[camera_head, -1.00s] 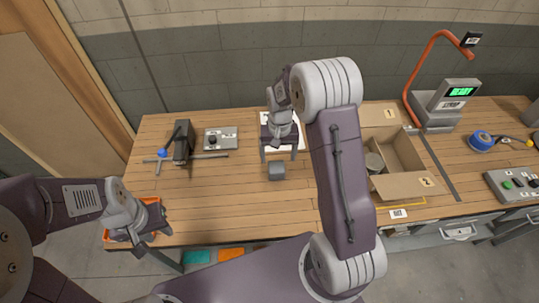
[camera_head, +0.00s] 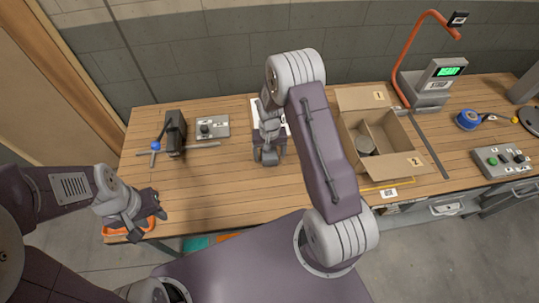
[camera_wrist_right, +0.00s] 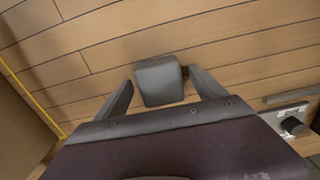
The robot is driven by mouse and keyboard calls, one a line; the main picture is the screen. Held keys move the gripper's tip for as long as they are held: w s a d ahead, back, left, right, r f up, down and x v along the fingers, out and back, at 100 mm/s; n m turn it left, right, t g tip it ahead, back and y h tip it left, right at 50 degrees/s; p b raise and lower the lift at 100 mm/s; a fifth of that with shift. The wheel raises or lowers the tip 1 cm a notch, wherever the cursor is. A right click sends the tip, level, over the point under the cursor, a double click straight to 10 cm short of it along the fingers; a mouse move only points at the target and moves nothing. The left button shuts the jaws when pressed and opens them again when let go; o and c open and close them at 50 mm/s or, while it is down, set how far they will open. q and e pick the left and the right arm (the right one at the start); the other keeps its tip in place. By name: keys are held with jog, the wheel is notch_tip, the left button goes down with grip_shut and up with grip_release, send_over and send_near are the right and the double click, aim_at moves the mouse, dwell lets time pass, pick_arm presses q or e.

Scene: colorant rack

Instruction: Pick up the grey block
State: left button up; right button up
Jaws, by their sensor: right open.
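The grey block (camera_head: 269,158) lies on the wooden table, largely covered by my right gripper (camera_head: 267,150) in the head view. In the right wrist view the block (camera_wrist_right: 158,82) shows between the two fingers of my right gripper (camera_wrist_right: 160,79), which are spread with a gap on each side. The gripper is open and does not hold the block.
An open cardboard box (camera_head: 404,164) with a grey can (camera_head: 365,145) stands right of my right arm. A dark holder (camera_head: 175,132) and a knob box (camera_head: 212,127) stand at the back left. A scale (camera_head: 430,88) is at the back right. The table's left middle is clear.

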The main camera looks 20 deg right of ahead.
aim_at(271, 152)
jog(key=shift+f, duration=0.1)
jog(key=shift+w, duration=0.1)
jog(key=c, duration=1.4)
jog(key=r, duration=0.1)
jog(key=r+b, duration=0.1)
jog(key=r, duration=0.2)
jog(key=shift+w+d+r, duration=0.1)
jog(key=shift+d+r, duration=0.15)
jog(key=shift+d, duration=0.1)
jog(key=w+d+r+b, duration=0.1)
jog(key=d+r, duration=0.5)
jog(key=d, duration=0.5)
jog(key=shift+w+r+b, duration=0.25)
jog(key=shift+r+b, duration=0.05)
jog(key=shift+b, duration=0.1)
